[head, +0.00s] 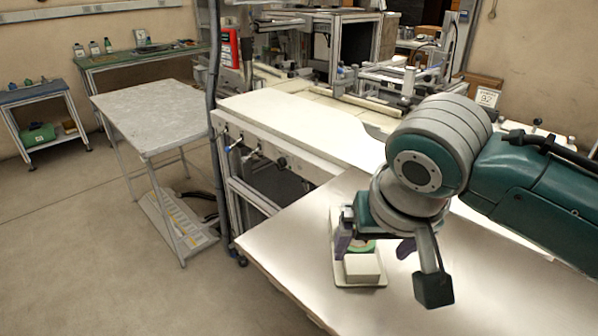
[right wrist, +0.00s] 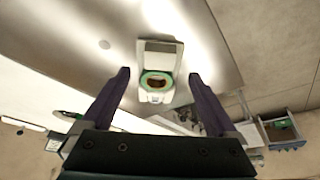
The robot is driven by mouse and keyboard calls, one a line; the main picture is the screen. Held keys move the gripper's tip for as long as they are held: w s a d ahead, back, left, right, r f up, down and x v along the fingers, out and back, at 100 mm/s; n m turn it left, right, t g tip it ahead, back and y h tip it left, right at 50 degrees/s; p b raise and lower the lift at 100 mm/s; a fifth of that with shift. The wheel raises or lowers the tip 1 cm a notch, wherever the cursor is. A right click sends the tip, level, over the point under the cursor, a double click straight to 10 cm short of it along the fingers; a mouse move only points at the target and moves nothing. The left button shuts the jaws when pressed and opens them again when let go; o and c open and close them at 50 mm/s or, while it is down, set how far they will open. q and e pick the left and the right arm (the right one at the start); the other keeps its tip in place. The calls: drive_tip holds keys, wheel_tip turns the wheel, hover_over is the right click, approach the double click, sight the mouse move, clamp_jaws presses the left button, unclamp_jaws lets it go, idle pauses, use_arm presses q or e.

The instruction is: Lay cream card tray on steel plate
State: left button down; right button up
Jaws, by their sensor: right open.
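The cream card tray (head: 339,279) lies flat on the near bench top, partly hidden under my right gripper (head: 372,251). A pale block (head: 362,268) and a green-rimmed tape reel (head: 368,246) sit on it. In the right wrist view the tray (right wrist: 141,62) appears beyond and between the fingertips of my right gripper (right wrist: 159,75), with the green reel (right wrist: 176,66) near its middle. The right gripper is open, pointing down above the tray, holding nothing. My left gripper is out of view.
The bench top is clear around the tray. A white bench (head: 290,120) adjoins behind it. A grey table (head: 150,110) stands apart to the left, with a floor gap between. An upright post (head: 213,120) rises by the white bench's left end.

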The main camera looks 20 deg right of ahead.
drive_tip(key=s+a+r+n, duration=0.1)
drive_tip(key=s+n, duration=0.1)
drive_tip(key=s, duration=0.4)
drive_tip(key=s+a+r+n+y, duration=0.1)
drive_tip(key=s+n, duration=0.1)
drive_tip(key=s, duration=0.4)
drive_tip(key=s+a+r+n+y, duration=0.1)
drive_tip(key=s+r+n, duration=0.1)
drive_tip(key=s, duration=0.5)
drive_tip(key=shift+a+n+g+p, duration=0.3)
drive_tip(key=shift+p, duration=0.05)
wheel_tip(320, 180, up, 33)
drive_tip(key=p, duration=3.3)
